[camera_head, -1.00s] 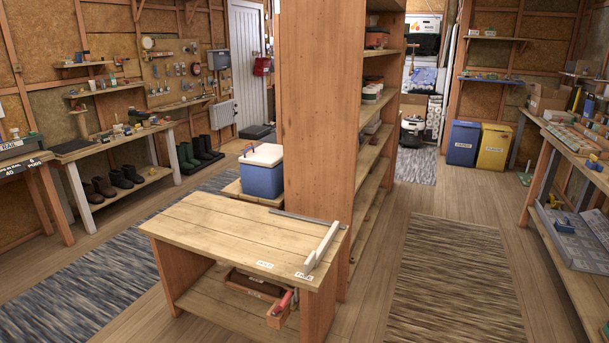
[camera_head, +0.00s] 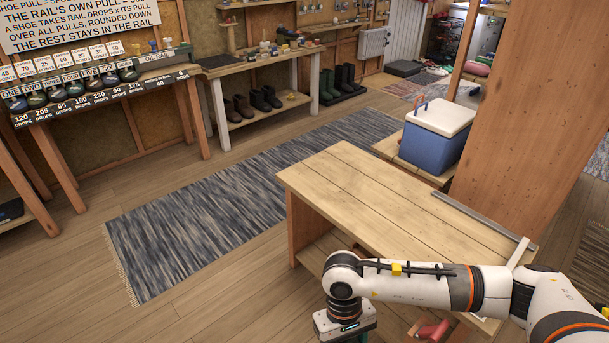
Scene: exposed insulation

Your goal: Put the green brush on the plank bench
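The plank bench (camera_head: 375,205) stands in the middle right, its bare wooden top lit and mostly clear. My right arm reaches in from the right across the bench's near end. My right gripper (camera_head: 345,322) hangs at the bottom edge, just in front of the bench; its fingers are cut off by the frame, so its opening is hidden. A dark green patch shows beside the gripper body, but I cannot tell what it is. I cannot make out the green brush for sure. My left gripper is not in view.
A metal square (camera_head: 482,217) lies along the bench's right edge. A blue cooler (camera_head: 437,135) with a white lid stands behind on a low wooden stand. A tall wooden shelf side (camera_head: 540,110) rises at the right. A red handle (camera_head: 432,330) shows below the bench top. Open floor and a striped rug (camera_head: 230,215) lie left.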

